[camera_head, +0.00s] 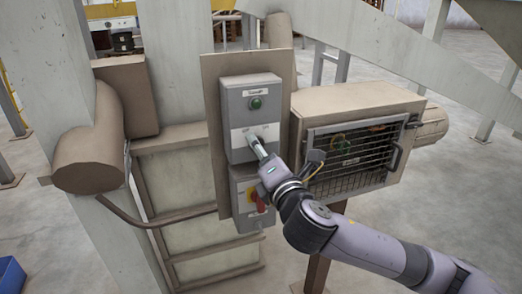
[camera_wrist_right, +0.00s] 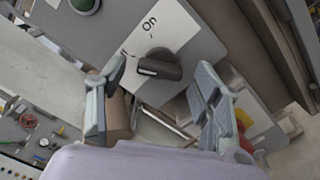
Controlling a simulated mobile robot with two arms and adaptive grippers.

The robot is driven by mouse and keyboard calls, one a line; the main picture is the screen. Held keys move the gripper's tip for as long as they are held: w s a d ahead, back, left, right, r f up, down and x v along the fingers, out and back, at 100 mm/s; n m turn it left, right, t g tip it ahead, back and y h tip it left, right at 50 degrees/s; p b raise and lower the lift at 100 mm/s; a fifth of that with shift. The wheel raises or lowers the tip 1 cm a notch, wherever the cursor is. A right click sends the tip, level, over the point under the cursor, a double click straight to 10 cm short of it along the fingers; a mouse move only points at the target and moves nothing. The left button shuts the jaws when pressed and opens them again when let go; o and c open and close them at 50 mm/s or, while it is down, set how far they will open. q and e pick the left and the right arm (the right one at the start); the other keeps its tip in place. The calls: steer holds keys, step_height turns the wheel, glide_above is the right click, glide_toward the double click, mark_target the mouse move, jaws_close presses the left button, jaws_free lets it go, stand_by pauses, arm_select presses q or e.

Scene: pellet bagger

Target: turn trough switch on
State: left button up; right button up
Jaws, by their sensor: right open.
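The trough switch is a black rotary knob (camera_wrist_right: 160,68) on a white plate of a grey control box (camera_head: 249,95). In the wrist view its handle lies roughly level, with a pale mark near its left end. The printed word "On" stands above it on the plate. My right gripper (camera_wrist_right: 160,76) is open, with one finger on each side of the knob; I cannot tell whether either touches it. In the head view my right gripper (camera_head: 257,144) reaches the box from the lower right and hides the knob. My left gripper is not in view.
A green button (camera_head: 256,103) is above the switch under a label. A red and yellow rotary switch (camera_head: 257,197) is on the lower box. A beige cabinet (camera_head: 352,104) with a barred front stands close right of my right gripper. A grey post (camera_head: 185,60) stands left.

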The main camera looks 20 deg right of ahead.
steer(key=shift+w+a, duration=0.1)
steer(key=shift+w, duration=0.25)
steer(key=shift+c, duration=0.4)
steer(key=c, duration=1.1)
